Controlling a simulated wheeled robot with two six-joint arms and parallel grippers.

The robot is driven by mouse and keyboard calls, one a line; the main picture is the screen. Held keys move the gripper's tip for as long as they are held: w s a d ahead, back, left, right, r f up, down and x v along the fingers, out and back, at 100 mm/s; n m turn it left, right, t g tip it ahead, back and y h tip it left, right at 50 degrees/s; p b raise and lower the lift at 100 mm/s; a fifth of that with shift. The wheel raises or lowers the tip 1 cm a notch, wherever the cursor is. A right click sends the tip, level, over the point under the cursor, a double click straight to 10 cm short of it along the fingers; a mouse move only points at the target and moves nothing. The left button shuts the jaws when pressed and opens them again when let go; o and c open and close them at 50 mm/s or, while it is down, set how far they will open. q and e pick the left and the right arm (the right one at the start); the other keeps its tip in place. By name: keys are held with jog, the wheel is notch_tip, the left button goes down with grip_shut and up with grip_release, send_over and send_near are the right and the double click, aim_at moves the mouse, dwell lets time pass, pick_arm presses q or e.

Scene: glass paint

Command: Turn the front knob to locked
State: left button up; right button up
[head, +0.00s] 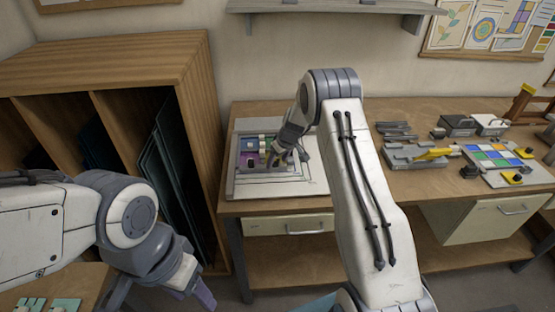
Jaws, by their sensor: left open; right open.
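A flat board (239,183) with a grey frame and small coloured glass pieces (250,150) lies at the left end of the workbench. My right gripper (279,158) is open over this board's right part; its fingertips are small and partly hidden by the wrist, so contact cannot be told. At the bench's right, a pale board with coloured squares (490,155) has dark knob-like parts with yellow around it, one at its front (514,179) and one at its back (525,153). Which is the front knob, and its setting, cannot be told. My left gripper (160,296) is open, low at the left.
The workbench (392,190) also bears grey tools, a yellow-handled tool (434,153) and metal boxes (457,125). A wooden rack (190,85) with upright sheets stands at the left. A shelf (335,7) hangs above. A drawer (290,226) sits under the bench.

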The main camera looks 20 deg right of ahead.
grip_shut()
